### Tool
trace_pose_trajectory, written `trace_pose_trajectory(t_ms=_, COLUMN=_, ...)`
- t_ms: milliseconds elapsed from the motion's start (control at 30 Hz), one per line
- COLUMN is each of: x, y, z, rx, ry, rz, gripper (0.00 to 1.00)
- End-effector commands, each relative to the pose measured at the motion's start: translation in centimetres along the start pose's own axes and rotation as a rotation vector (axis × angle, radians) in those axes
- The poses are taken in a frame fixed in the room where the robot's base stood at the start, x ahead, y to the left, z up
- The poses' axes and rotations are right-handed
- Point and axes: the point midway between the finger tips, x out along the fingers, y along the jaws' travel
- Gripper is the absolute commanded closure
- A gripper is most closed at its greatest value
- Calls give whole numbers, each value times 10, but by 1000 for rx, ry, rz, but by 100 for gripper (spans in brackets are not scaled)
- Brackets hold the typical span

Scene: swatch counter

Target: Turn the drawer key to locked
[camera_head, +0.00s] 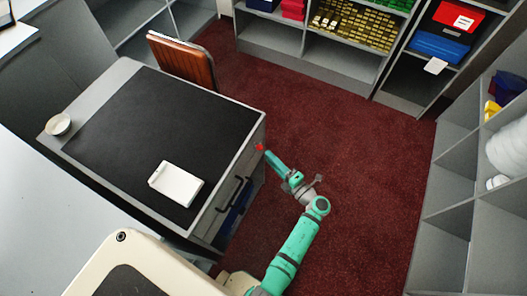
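A small red piece (259,147), which looks like the drawer key, shows at the desk's right side, just below the top edge. It is too small to tell which way it is turned. My gripper (269,155) is at the end of my green arm, right beside the red piece. I cannot tell whether its fingers touch the piece or stand apart from it, nor whether they are open or shut. The drawer front (228,191) with dark bar handles is on the desk's right side, left of my arm.
The desk (115,79) has a dark top bearing a white tray (177,184) and a round dish (58,124). An orange-brown chair (184,62) stands behind it. Shelves (270,36) line the back and right. The dark red carpet (340,130) between is clear.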

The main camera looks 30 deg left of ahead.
Motion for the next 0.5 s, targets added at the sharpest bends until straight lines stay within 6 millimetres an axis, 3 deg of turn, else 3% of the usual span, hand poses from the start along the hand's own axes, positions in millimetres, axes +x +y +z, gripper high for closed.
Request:
trace_pose_trajectory(t_ms=200, x=34, y=0, z=-2, rx=0, ry=7, rz=0, gripper=74)
trace_pose_trajectory(t_ms=500, x=48, y=0, z=-3, rx=1, ry=6, rz=0, gripper=74)
